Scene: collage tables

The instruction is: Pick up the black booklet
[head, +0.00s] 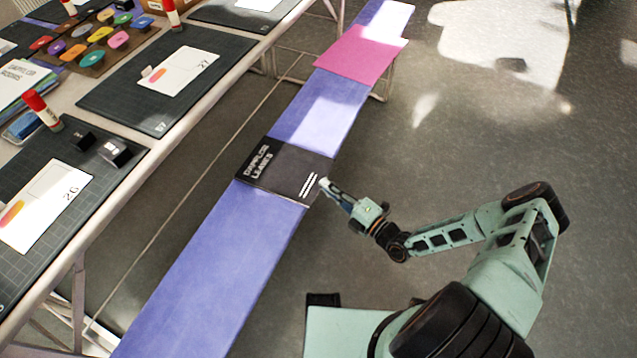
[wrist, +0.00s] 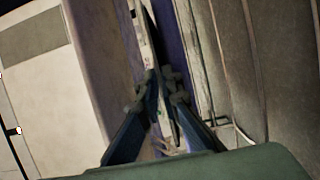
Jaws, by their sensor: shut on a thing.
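The black booklet (head: 288,172) has white lettering at its left end and white stripes near its right end. It lies across the long purple bench (head: 215,255), its right end at the bench's right edge. My gripper (head: 323,184) reaches in from the right and is shut on the booklet's right edge. In the wrist view my gripper (wrist: 162,95) has its two dark fingers close together around a thin edge, seen nearly end-on. The contact itself is small and dark there.
A pink sheet (head: 362,60) lies farther along the bench. To the left, a table holds dark cutting mats (head: 125,98), cards, glue sticks (head: 43,110) and small black blocks (head: 114,152). Open grey floor (head: 490,130) lies right of the bench.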

